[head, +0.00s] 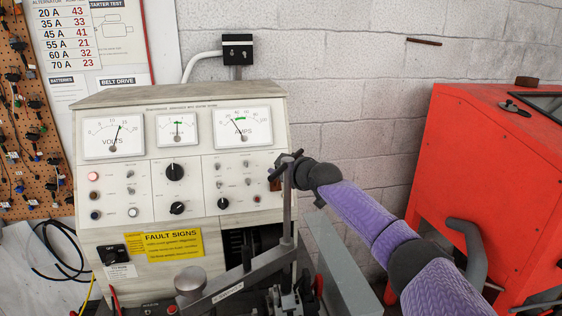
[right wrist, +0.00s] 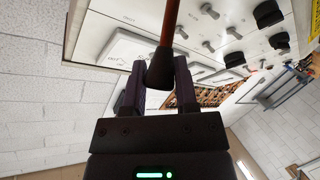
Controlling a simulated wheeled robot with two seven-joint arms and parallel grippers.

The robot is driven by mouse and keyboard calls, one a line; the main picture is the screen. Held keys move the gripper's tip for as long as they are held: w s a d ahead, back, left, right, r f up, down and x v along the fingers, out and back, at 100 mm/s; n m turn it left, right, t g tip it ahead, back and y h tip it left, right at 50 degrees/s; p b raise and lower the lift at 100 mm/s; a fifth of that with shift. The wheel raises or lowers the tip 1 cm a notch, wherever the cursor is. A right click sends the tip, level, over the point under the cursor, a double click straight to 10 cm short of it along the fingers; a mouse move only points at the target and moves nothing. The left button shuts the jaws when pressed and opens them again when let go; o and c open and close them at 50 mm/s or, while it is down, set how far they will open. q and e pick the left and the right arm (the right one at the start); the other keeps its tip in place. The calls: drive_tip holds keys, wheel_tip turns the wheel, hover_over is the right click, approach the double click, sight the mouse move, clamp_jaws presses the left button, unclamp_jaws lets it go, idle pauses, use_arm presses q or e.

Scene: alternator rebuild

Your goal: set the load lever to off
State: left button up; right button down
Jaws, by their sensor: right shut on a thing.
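The load lever (right wrist: 169,28) is a reddish-brown rod with a dark tapered knob (right wrist: 160,70), seen in the right wrist view running up toward the white panel. My right gripper (right wrist: 158,82) is shut on the knob, one finger on each side. In the head view, my right gripper (head: 287,166) is at the right side of the tester console (head: 150,185), and a small reddish-brown part of the lever (head: 275,184) shows just below it. The lever's exact position is hard to read, and any off marking is not legible. My left gripper is not in view.
A grey upright post (head: 287,210) and a long metal bar (head: 235,283) stand in front of the console, close to my right gripper. A red cabinet (head: 480,170) stands at the right. The console face carries meters, knobs and toggles. A yellow fault sign (head: 174,245) is on its front.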

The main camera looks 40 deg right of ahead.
drive_tip(key=shift+w+r, duration=0.1)
drive_tip(key=shift+r, duration=0.05)
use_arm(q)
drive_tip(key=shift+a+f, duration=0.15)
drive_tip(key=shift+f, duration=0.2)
use_arm(e)
drive_tip(key=shift+r, duration=0.1)
drive_tip(key=shift+c, duration=2)
unclamp_jaws()
drive_tip(key=shift+w+d, duration=0.1)
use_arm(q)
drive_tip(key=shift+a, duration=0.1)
use_arm(e)
drive_tip(key=shift+s, duration=0.45)
use_arm(q)
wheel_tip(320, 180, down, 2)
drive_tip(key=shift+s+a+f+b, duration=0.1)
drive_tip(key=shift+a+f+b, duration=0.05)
drive_tip(key=shift+b, duration=1.05)
use_arm(e)
drive_tip(key=v, duration=0.9)
